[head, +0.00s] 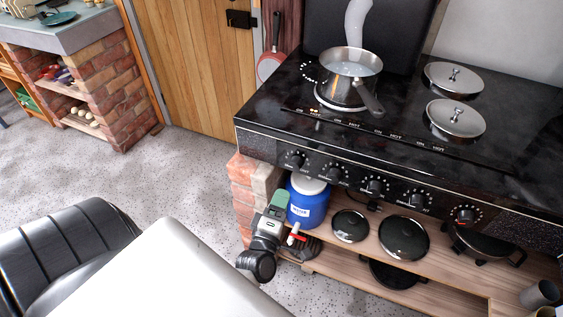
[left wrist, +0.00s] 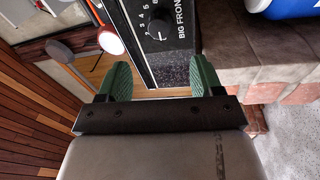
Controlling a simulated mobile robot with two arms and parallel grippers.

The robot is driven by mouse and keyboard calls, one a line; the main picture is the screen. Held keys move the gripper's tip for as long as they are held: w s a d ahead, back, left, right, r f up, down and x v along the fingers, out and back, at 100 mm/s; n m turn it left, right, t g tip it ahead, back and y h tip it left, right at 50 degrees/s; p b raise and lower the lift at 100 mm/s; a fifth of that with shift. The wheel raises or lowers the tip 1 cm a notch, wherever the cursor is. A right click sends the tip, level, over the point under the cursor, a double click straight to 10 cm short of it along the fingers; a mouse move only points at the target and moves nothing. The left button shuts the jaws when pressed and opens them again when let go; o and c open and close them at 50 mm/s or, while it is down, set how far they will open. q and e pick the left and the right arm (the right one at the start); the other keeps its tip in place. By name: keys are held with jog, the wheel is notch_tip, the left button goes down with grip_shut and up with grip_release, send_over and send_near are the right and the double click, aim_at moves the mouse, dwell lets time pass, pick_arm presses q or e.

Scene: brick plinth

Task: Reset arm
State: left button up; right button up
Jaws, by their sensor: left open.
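My left gripper (head: 279,203) is in front of the brick plinth beside the stove, next to the blue container in the head view. Its green fingers stand apart in the left wrist view (left wrist: 164,78), with nothing between them. Beyond the fingers is the stove's front panel with a knob (left wrist: 158,28) marked "BIG FRONT". My right gripper is not in view.
The black stove (head: 285,107) holds a steel pot (head: 345,68) and two lidded plates. Below it, a wooden shelf (head: 462,292) carries a blue container (head: 309,205), dark lids (head: 404,238) and pans. A red pan (head: 270,66) hangs behind.

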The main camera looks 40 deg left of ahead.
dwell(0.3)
pick_arm(q)
jog(key=s+d+f+m+g+h, duration=0.2)
jog(key=s+f+m+g, duration=0.15)
jog(key=f, duration=0.45)
jog(key=s+d+f+m+g+h, duration=0.25)
jog(key=f+m, duration=0.25)
jog(key=f, duration=0.4)
jog(key=s+d+f+m+g+h, duration=0.2)
jog(key=s+d+f+m, duration=0.15)
jog(key=f, duration=0.45)
jog(key=s+a+f+m+g, duration=0.1)
jog(key=s+f+m+g, duration=0.2)
jog(key=s, duration=0.5)
jog(key=s+f+m+g, duration=0.3)
jog(key=s+f, duration=0.3)
jog(key=s, duration=0.2)
jog(key=s+a+f+m+g+p, duration=0.1)
jog(key=s+f+m+g, duration=0.2)
jog(key=s, duration=0.5)
notch_tip(320, 180, down, 2)
jog(key=shift+s+a+f+m, duration=0.2)
jog(key=shift+s+a+m, duration=0.15)
jog(key=shift+m, duration=0.35)
jog(key=shift+y, duration=0.25)
